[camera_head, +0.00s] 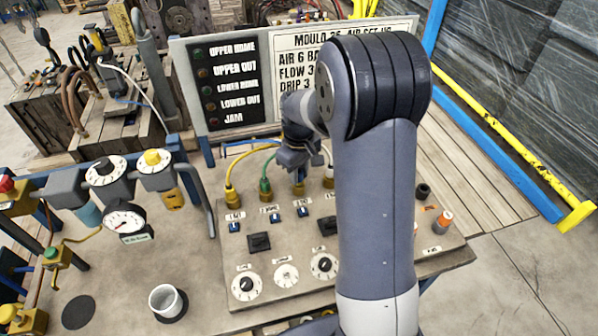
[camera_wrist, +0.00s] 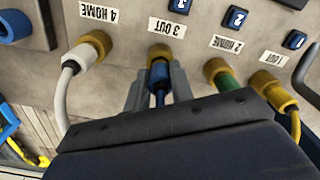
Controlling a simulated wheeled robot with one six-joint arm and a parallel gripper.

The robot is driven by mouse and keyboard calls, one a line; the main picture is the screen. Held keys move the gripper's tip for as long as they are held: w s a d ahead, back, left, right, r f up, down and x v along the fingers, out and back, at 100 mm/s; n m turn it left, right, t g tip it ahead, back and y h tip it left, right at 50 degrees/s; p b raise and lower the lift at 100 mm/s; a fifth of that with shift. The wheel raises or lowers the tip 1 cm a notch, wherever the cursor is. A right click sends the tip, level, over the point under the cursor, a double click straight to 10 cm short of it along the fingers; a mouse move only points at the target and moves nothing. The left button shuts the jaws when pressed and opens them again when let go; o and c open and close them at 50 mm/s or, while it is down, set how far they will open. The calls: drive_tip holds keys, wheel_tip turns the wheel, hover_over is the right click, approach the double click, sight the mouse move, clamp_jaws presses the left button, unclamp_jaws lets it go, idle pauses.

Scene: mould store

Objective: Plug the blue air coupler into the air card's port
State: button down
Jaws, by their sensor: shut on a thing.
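My gripper (camera_head: 297,160) is over the back row of ports on the panel, partly hidden by my arm. In the wrist view its grey fingers (camera_wrist: 158,80) are shut on the blue air coupler (camera_wrist: 158,72), with a blue hose behind it. The coupler's front end meets the brass port (camera_wrist: 160,51) labelled 3 OUT, in line with it. I cannot tell how deep it sits. The air card (camera_head: 297,52) stands behind the panel; it reads AIR 6 BA, FLOW 3 and DRIP 3, and my arm hides its right part.
White (camera_wrist: 72,68), green (camera_wrist: 228,82) and yellow (camera_wrist: 268,88) hoses sit in the neighbouring ports, close to my fingers. The panel (camera_head: 290,240) bears switches and dials. A cup (camera_head: 166,300) and a gauge (camera_head: 125,222) are at left.

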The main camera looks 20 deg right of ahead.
drive_tip(key=shift+f+b, duration=0.3)
drive_tip(key=shift+f, duration=0.1)
idle(0.3)
drive_tip(key=c, duration=0.7)
unclamp_jaws()
drive_tip(key=shift+c, duration=0.2)
drive_tip(key=shift+r+p, duration=2.85)
drive_tip(key=shift+r, duration=0.95)
drive_tip(key=shift+f, duration=0.1)
